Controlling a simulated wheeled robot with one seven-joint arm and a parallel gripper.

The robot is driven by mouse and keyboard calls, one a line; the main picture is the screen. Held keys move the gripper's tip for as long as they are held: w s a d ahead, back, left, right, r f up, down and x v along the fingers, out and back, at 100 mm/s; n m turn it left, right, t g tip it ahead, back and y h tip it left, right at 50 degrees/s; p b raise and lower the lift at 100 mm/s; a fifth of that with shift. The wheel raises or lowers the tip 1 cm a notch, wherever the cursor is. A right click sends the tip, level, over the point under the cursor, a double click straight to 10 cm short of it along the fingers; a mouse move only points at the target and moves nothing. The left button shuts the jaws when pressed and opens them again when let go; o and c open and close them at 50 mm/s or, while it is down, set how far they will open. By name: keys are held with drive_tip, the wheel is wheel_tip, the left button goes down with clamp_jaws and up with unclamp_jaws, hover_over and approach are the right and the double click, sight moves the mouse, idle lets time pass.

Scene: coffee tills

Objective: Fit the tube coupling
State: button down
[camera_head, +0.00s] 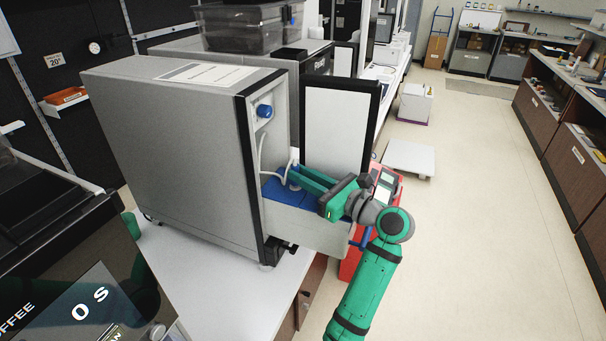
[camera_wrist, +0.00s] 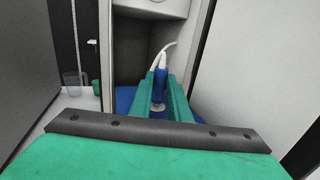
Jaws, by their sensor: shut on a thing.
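My gripper (camera_wrist: 160,92) is shut on a blue tube coupling (camera_wrist: 160,84), which stands roughly upright between the two green fingers in the wrist view. In the head view my gripper (camera_head: 295,177) reaches in from the right, over a blue lid (camera_head: 272,189) on a pale container (camera_head: 303,222) at the machine's open front. A small pale ring (camera_wrist: 157,107) shows at or below the coupling's lower end; whether they touch I cannot tell.
The tall grey machine (camera_head: 180,135) stands on a white counter (camera_head: 205,285). Its open door (camera_head: 336,125) stands behind and right of the fingers. A blue knob (camera_head: 264,111) is high inside the opening. A clear cup (camera_wrist: 73,85) stands left. Floor is open to the right.

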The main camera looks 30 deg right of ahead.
drive_tip(key=shift+f, duration=0.2)
drive_tip(key=c, duration=1.6)
unclamp_jaws()
drive_tip(key=shift+f, duration=0.1)
drive_tip(key=v, duration=1)
drive_tip(key=shift+s+d, duration=0.15)
drive_tip(key=shift+s, duration=0.2)
drive_tip(key=shift+r, duration=0.2)
